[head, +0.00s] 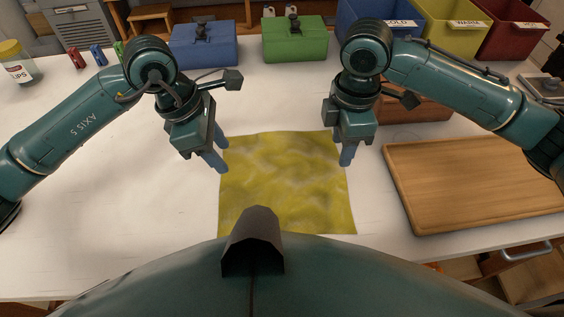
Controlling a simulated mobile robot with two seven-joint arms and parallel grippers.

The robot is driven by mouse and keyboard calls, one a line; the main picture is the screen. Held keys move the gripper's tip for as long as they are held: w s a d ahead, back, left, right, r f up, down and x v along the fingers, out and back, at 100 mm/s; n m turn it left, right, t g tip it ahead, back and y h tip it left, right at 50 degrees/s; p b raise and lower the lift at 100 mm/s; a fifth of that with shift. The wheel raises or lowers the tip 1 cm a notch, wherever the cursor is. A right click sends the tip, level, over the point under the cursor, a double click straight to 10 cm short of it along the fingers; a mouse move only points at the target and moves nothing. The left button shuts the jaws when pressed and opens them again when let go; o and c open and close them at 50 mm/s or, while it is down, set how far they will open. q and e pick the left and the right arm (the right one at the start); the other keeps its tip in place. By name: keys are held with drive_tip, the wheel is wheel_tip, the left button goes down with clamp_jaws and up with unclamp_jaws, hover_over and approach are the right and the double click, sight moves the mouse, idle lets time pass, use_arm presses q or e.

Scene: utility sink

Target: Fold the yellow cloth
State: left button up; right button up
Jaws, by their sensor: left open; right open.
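The yellow cloth (285,180) lies spread out flat on the white table, wrinkled and roughly square. Its near edge is partly hidden by my own body. My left gripper (221,158) is open at the cloth's upper left edge, with its blue fingers pointing down. My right gripper (346,155) is open at the cloth's upper right corner, also pointing down. Neither gripper holds anything. I cannot tell whether the fingertips touch the cloth.
A wooden board (470,182) lies right of the cloth. A blue toolbox (203,46), a green toolbox (295,40), a brown box (420,104) and labelled bins (452,28) stand behind. A jar (15,65) is far left. The table left of the cloth is clear.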

sight(232, 183)
use_arm(q)
drive_tip(key=f, duration=0.6)
drive_tip(key=shift+s+f, duration=0.1)
drive_tip(key=shift+s, duration=0.1)
use_arm(e)
drive_tip(key=f, duration=0.6)
drive_tip(key=shift+s, duration=0.2)
use_arm(q)
drive_tip(key=shift+f, duration=0.55)
use_arm(e)
drive_tip(key=shift+f, duration=0.65)
use_arm(q)
drive_tip(key=shift+f, duration=0.2)
use_arm(e)
drive_tip(key=shift+f, duration=0.2)
use_arm(q)
drive_tip(key=shift+r, duration=0.1)
use_arm(e)
drive_tip(key=shift+r, duration=0.1)
use_arm(q)
drive_tip(key=shift+c, duration=0.3)
use_arm(e)
drive_tip(key=shift+c, duration=0.3)
use_arm(q)
clamp_jaws()
use_arm(e)
clamp_jaws()
use_arm(q)
drive_tip(key=shift+r, duration=0.1)
